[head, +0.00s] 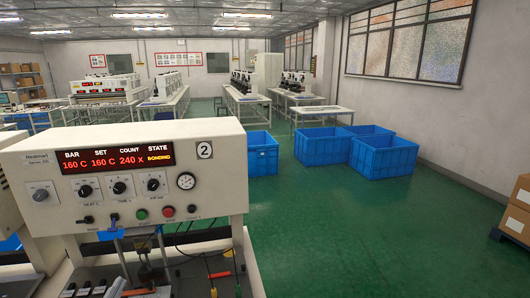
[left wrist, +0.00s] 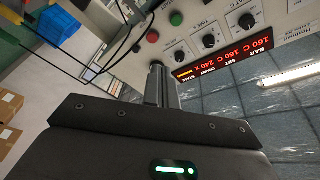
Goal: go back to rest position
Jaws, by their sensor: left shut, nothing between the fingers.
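My left gripper (left wrist: 160,82) shows in the left wrist view, its grey fingers together and empty. It is below the control panel of the bonding machine, which appears upside down behind it; I see no clear contact with the panel. In the head view I cannot clearly make this gripper out among the dark parts under the panel. The machine (head: 120,170) stands at the front left, with a red and yellow display (head: 118,157) reading BAR 160 C, SET 160 C, COUNT 240 X, STATE BONDING. My right gripper is not in view.
Knobs, a gauge (head: 186,181), a green button (head: 142,214) and a red button (head: 168,211) are on the panel. Cables hang below it. Blue crates (head: 383,156) stand on the green floor, and cartons (head: 516,211) at the right edge.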

